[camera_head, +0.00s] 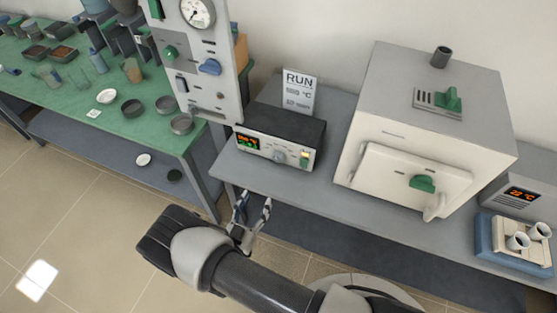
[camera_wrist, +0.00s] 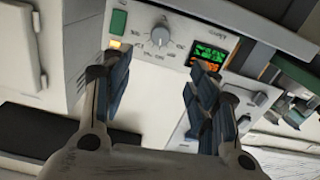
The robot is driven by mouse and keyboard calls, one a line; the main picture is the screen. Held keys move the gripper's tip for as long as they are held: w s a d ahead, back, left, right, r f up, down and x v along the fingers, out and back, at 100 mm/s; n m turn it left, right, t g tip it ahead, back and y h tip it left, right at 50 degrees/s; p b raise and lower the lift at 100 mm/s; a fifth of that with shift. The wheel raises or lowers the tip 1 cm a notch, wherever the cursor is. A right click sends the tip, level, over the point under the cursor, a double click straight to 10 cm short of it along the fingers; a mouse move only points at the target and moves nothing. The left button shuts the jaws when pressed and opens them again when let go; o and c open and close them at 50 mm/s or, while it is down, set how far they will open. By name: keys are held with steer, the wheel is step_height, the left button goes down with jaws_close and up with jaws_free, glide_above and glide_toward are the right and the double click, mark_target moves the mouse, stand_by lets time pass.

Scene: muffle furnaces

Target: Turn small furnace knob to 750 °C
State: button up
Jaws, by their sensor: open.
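The small furnace's control box (camera_head: 290,130) sits on the grey bench, dark on top with a pale front panel. Its round grey knob (camera_head: 278,156) is between a lit display on the left and a green switch on the right. In the wrist view the knob (camera_wrist: 160,36) is at the upper middle, with the green and orange display (camera_wrist: 208,55) on its right. The dial figures are too small to read. My gripper (camera_head: 253,207) is open and empty, in front of the bench edge. In the wrist view the fingers (camera_wrist: 158,80) are apart, with the knob beyond the gap, untouched.
A RUN sign (camera_head: 298,92) stands behind the box. A large white furnace (camera_head: 410,150) with a green handle is on the right, near a blue tray (camera_head: 485,240) with crucibles. A tall gauge panel (camera_head: 198,60) rises at left. A green table (camera_head: 65,90) holds dishes.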

mark_target(277, 160)
steer(key=b+x, duration=0.2)
steer(key=x, duration=1.5)
steer(key=shift+b, duration=0.3)
steer(key=shift+c, duration=0.3)
steer(key=shift+f, duration=0.1)
steer(key=c, duration=1)
steer(key=shift+m, duration=0.3)
steer(key=shift+m+b, duration=1)
steer(key=shift+m, duration=1.6)
steer(key=o, duration=1.1)
steer(key=shift+c, duration=0.2)
